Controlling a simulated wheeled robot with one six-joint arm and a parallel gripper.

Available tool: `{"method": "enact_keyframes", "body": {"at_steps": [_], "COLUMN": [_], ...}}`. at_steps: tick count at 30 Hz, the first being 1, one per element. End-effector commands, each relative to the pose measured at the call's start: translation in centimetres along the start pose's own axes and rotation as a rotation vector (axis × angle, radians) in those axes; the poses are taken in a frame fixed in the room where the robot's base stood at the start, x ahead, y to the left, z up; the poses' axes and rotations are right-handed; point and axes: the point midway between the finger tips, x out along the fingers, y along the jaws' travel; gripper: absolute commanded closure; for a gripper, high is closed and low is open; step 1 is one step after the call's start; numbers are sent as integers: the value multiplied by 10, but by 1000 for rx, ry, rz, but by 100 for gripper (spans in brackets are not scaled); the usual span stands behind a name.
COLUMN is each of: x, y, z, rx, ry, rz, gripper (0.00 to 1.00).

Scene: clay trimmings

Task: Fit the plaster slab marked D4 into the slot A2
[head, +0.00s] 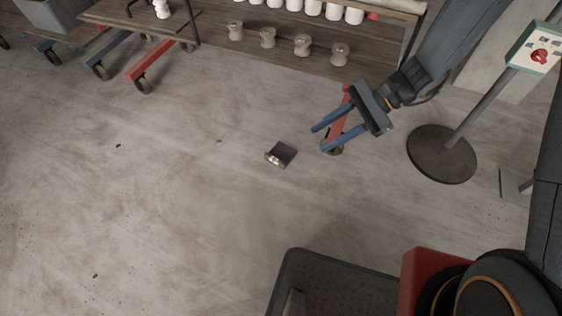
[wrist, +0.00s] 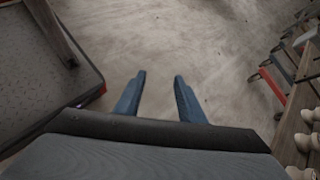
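My gripper (head: 318,140) is open and empty, with its two blue fingers apart above the floor in the head view. The fingers also show in the wrist view (wrist: 160,76), with only bare floor between them. I cannot make out a slab marked D4 or a slot marked A2 in either view.
A wooden rack (head: 285,52) with white pots and spool-shaped pieces stands at the back. The floor at left is mostly clear.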

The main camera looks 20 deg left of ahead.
Motion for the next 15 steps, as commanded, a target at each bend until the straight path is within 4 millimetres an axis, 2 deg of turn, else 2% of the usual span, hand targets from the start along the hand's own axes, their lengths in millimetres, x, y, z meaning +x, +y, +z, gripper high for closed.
{"method": "enact_keyframes", "body": {"at_steps": [1,3,8,15], "x": [26,50,104,179], "y": [-8,-22,-53,-90], "z": [-26,-47,-98,-186], "rx": [36,83,187,330], "ry": [-39,-89,-196,-336], "rz": [-30,-80,-199,-394], "gripper": [64,64,64,64]}}
